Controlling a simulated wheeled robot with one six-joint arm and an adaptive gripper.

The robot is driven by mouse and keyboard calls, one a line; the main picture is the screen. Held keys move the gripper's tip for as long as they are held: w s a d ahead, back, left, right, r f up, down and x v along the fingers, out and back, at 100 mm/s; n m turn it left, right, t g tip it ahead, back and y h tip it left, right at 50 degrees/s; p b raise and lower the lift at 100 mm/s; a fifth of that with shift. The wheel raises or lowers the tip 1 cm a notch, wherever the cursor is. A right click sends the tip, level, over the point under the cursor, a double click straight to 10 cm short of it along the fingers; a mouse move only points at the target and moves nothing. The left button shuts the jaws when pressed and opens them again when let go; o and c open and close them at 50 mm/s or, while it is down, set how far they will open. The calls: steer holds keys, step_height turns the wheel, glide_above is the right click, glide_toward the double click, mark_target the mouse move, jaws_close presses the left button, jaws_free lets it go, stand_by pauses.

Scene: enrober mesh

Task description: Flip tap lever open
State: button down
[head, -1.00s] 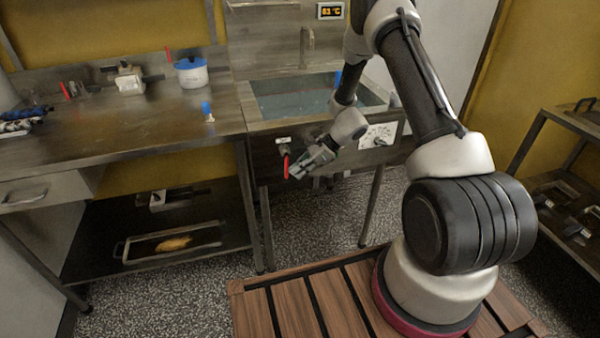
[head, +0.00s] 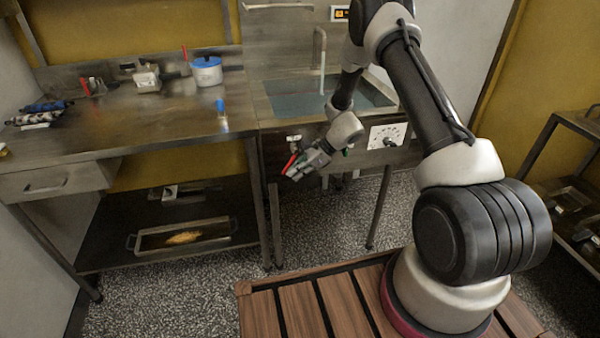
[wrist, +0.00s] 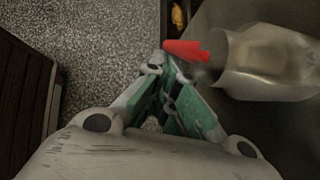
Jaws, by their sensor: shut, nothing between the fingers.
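The red tap lever (head: 290,163) hangs at a slant below the tap (head: 294,139) on the front of the sink unit, its lower end toward the left. In the wrist view the red lever (wrist: 186,49) lies right at my fingertips, beside the grey metal tap body (wrist: 265,65). My gripper (head: 292,172) is shut with nothing between its fingers. Its tips are against or very close to the lever; I cannot tell whether they touch. The gripper (wrist: 166,66) hides part of the space below the lever in the wrist view.
The sink basin (head: 300,105) is above the tap, with a dial panel (head: 387,136) to the right. A steel worktop (head: 130,125) with a blue-lidded pot (head: 206,71) stands left. A tray (head: 135,243) is on the lower shelf. Floor below the tap is clear.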

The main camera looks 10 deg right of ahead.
steer(key=shift+a, duration=0.35)
steer(key=shift+r, duration=0.1)
stand_by(0.5)
steer(key=v, duration=1.2)
